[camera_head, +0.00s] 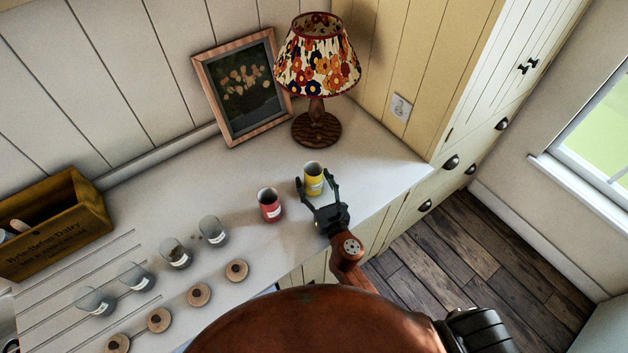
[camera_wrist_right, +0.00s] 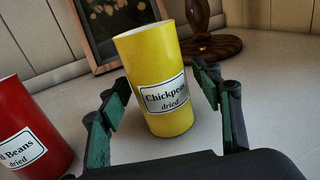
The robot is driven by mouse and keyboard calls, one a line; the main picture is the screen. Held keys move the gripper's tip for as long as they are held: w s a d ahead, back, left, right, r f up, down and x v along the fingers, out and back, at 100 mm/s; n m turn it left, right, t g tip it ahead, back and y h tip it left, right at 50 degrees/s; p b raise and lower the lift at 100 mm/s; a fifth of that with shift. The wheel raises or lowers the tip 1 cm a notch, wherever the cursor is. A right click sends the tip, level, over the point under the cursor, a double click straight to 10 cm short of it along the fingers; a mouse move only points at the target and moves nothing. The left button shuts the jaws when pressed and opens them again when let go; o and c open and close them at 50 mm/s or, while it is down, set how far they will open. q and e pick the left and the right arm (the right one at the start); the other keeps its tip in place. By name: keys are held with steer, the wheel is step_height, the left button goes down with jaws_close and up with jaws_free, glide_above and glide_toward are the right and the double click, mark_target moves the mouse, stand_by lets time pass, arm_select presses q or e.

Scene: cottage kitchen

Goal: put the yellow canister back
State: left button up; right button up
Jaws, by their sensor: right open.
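The yellow canister (camera_head: 314,178) stands upright on the white counter, in front of the lamp. In the right wrist view the yellow canister (camera_wrist_right: 157,80) carries a label reading "Chickpeas dried". My right gripper (camera_head: 318,188) is open, with its fingers on either side of the canister. In the right wrist view the fingers of my right gripper (camera_wrist_right: 160,98) show a gap to the canister on the right; whether the left finger touches it I cannot tell. My left gripper is not in view.
A red canister (camera_head: 270,206) stands close on the left, labelled as beans. Several glass jars (camera_head: 214,231) and round wooden lids (camera_head: 237,270) line the counter further left. A lamp (camera_head: 317,125) and picture frame (camera_head: 242,87) stand behind. A wooden crate (camera_head: 58,226) is far left.

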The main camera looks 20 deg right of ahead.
steer(key=shift+r, duration=0.15)
steer(key=shift+s, duration=0.25)
steer(key=s, duration=0.3)
steer(key=s+b, duration=0.1)
steer(key=s, duration=0.3)
steer(key=s+d, duration=0.1)
steer(key=s, duration=0.2)
steer(key=shift+s+b, duration=0.25)
steer(key=shift+b, duration=0.1)
steer(key=shift+s, duration=0.45)
